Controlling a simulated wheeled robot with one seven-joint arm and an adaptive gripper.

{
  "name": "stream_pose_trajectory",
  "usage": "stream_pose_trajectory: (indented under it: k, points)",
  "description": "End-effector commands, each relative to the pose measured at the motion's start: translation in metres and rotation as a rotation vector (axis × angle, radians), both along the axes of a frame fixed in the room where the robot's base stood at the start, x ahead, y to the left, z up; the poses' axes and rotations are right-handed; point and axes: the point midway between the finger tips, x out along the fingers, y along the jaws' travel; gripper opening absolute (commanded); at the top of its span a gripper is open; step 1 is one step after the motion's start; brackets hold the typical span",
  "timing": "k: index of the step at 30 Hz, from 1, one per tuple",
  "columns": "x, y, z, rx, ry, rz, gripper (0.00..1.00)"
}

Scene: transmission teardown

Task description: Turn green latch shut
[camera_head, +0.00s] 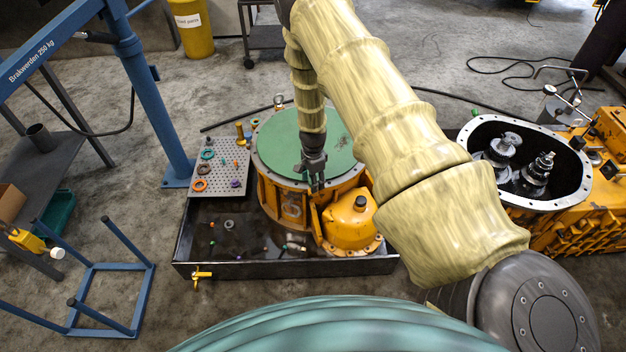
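My gripper (316,184) hangs fingers-down at the front edge of a round yellow housing (292,200) with a flat green cover (277,140). Its dark fingertips sit close to the housing's front wall, just left of a yellow domed part (350,222). Whether they touch anything is too small to tell. I cannot make out a green latch for certain; the gripper and arm hide part of the housing's front and right side. I cannot see whether anything is between the fingers.
The housing stands in a dark tray (290,268) with small loose parts. A perforated board (203,187) with coloured rings lies at its left. An opened yellow gearbox (560,215) stands right, a blue crane (150,90) left. My arm crosses the middle.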

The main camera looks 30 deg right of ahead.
Motion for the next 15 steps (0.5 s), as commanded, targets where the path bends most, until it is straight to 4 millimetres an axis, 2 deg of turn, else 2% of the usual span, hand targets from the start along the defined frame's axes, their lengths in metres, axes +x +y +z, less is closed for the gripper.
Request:
stream_pose_trajectory:
  k: [7, 15]
  points:
    - [0.0002, -0.0001, -0.0003, 0.000, -0.001, 0.000, 0.51]
    - [0.0003, -0.0001, -0.0001, 0.000, -0.001, 0.000, 0.05]
